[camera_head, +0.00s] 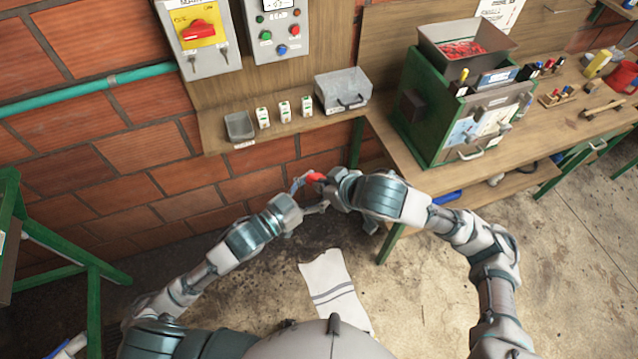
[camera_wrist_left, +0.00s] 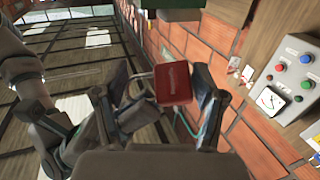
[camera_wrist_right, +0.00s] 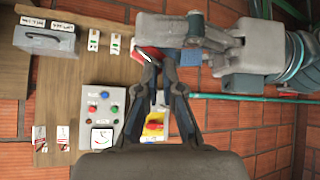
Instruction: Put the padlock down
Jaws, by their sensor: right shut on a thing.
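The red padlock (camera_head: 316,177) is held in the air in front of the brick wall, between my two grippers. In the left wrist view its red body (camera_wrist_left: 173,82) shows with the shackle toward the left. My right gripper (camera_head: 334,187) is shut on the padlock; in the right wrist view its fingers (camera_wrist_right: 161,66) are close together, with part of the red padlock (camera_wrist_right: 147,54) beside the tips. My left gripper (camera_head: 307,195) has its fingers (camera_wrist_left: 157,76) spread on either side of the padlock, with a gap visible. The exact grip point is partly hidden.
A wooden shelf (camera_head: 212,136) on the wall carries a small metal tray (camera_head: 239,127), several white-green tags and a grey box (camera_head: 343,90). Above are a red-switch panel (camera_head: 198,35) and a button panel (camera_head: 279,30). A workbench (camera_head: 404,162) with a green machine stands right.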

